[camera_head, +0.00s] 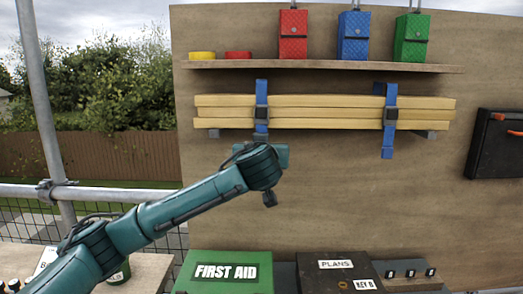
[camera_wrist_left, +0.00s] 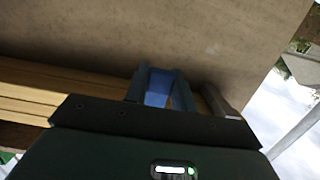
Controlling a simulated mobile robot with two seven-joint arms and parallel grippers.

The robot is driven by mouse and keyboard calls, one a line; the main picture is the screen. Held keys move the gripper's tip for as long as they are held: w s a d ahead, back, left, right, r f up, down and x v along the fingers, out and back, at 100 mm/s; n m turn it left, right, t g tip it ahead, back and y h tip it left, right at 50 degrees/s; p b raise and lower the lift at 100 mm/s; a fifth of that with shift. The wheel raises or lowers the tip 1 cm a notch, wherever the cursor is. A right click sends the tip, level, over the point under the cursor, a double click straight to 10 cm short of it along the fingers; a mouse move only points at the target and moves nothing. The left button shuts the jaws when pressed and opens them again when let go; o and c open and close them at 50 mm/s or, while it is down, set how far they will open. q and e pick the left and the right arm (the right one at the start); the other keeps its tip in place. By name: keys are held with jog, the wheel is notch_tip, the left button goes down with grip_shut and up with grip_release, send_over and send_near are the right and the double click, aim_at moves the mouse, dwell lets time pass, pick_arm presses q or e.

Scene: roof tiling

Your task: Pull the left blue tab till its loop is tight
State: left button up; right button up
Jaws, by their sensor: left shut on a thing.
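Two blue straps loop around a stack of wooden battens (camera_head: 325,112) against the board. The left strap (camera_head: 262,90) has a dark buckle at the battens' front, and its lower end goes behind my left wrist. My left gripper (camera_wrist_left: 160,84) is shut on the left blue tab (camera_wrist_left: 157,90), which shows between its fingers in the left wrist view. In the head view my wrist hides the fingers and most of this tab. The right strap (camera_head: 390,101) has its own buckle, and its tab (camera_head: 387,147) hangs free below the battens. My right gripper is not in view.
A shelf (camera_head: 320,66) above holds red, blue and green pouches and small yellow and red rolls. Below stand a green first aid box (camera_head: 225,272) and a dark plans box (camera_head: 337,270). A black case (camera_head: 495,143) hangs at the right. The board's middle is bare.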

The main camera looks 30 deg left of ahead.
pick_arm(q)
notch_tip(320, 180, down, 7)
jog(key=b, duration=0.5)
jog(key=shift+r, duration=0.2)
dwell(0.6)
jog(key=o, duration=1.5)
jog(key=shift+r, duration=0.2)
jog(key=f+v, duration=0.1)
jog(key=v, duration=0.5)
jog(key=shift+b, duration=0.3)
jog(key=shift+s, duration=0.1)
